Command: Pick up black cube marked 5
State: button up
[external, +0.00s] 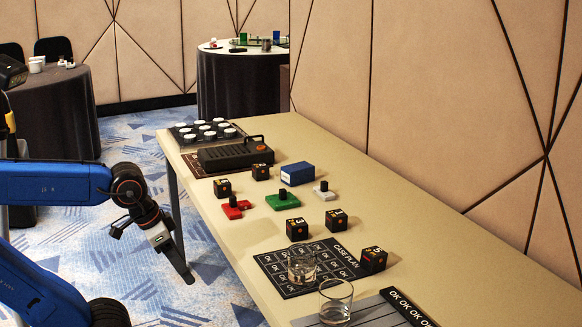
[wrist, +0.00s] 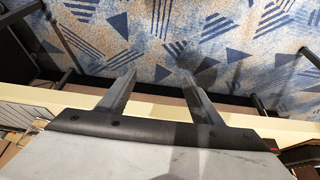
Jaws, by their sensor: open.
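Several black cubes with orange and white markings stand on the long table. The one at the right (external: 373,260), beside the black "CASE PLAN" mat, seems to bear a 5. Another cube (external: 297,229) reads 3, and a third (external: 337,220) stands just right of it with a digit I cannot read surely. My gripper (external: 188,277) hangs off the table's left side, pointing down and well away from the cubes. In the wrist view my gripper (wrist: 158,78) is open, with two grey fingers apart and nothing between them. No cube shows there.
Two clear glasses (external: 335,303) stand on or near the mat (external: 270,264). Further back are two more black cubes (external: 222,188), red (external: 236,209) and green (external: 282,202) blocks, a blue box (external: 297,174) and a black device (external: 235,154). The table edge (wrist: 230,105) crosses the wrist view.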

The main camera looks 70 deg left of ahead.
notch_tip(320, 180, up, 18)
jog(key=n+g+h, duration=0.5)
jog(key=n, duration=1.5)
send_over(375, 251)
jog(key=a, duration=0.7)
jog(key=x, duration=1.2)
jog(key=shift+s, duration=0.15)
jog(key=shift+w+x, duration=0.15)
jog(key=shift+x, duration=1.15)
jog(key=shift+w+x, duration=0.15)
jog(key=shift+x, duration=1.15)
jog(key=c, duration=1.2)
